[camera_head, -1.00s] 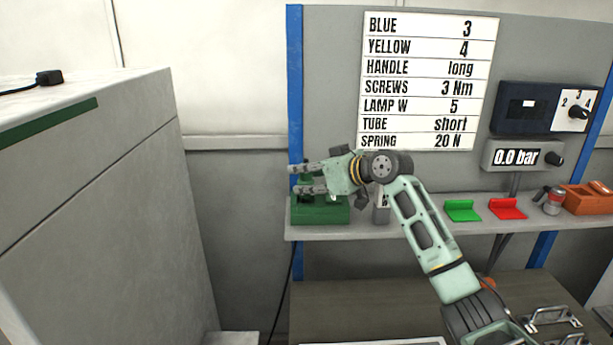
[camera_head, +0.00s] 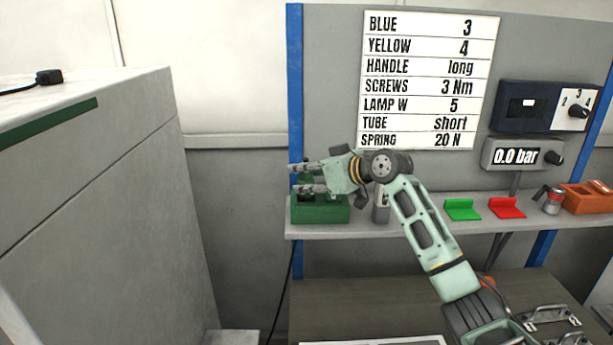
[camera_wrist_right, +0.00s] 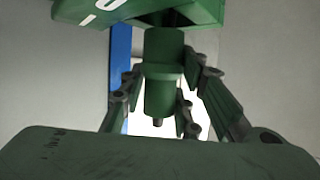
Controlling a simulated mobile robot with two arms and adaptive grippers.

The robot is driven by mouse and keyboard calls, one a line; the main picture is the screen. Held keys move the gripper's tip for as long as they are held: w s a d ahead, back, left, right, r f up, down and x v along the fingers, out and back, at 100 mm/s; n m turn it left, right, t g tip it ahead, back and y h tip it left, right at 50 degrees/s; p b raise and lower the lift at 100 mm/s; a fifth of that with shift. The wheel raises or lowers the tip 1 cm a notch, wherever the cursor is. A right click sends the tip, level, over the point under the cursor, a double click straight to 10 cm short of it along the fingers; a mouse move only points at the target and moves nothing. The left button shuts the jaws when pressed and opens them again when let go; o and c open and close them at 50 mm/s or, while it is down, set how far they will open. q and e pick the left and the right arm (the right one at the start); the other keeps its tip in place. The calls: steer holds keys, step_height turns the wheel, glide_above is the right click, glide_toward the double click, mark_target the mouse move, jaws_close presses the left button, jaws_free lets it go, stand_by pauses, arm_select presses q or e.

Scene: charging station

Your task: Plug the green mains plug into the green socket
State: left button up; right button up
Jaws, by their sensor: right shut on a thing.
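The green socket box (camera_head: 325,212) sits at the left end of the shelf. It also shows at the top of the right wrist view (camera_wrist_right: 150,10), with white marks on it. My right gripper (camera_head: 308,178) is just above the box in the head view, its fingers pointing left. In the right wrist view the green mains plug (camera_wrist_right: 160,85) is between the fingers, and the gripper is shut on it. The plug's far end meets the edge of the socket box in that view; I cannot tell whether it is seated. My left gripper is not in view.
The shelf (camera_head: 400,232) also holds a green bracket (camera_head: 462,210), a red bracket (camera_head: 507,208), a small can (camera_head: 551,200) and an orange box (camera_head: 588,198). A grey cabinet (camera_head: 90,200) stands at left with a black plug (camera_head: 48,77) on top. A sign (camera_head: 428,80) hangs behind.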

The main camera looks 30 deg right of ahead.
steer(key=shift+f+b, duration=0.45)
steer(key=shift+f, duration=0.75)
stand_by(0.4)
steer(key=o, duration=1.2)
steer(key=shift+f, duration=0.2)
steer(key=shift+o, duration=0.2)
steer(key=shift+a, duration=0.1)
steer(key=v, duration=1.2)
steer(key=shift+r, duration=0.3)
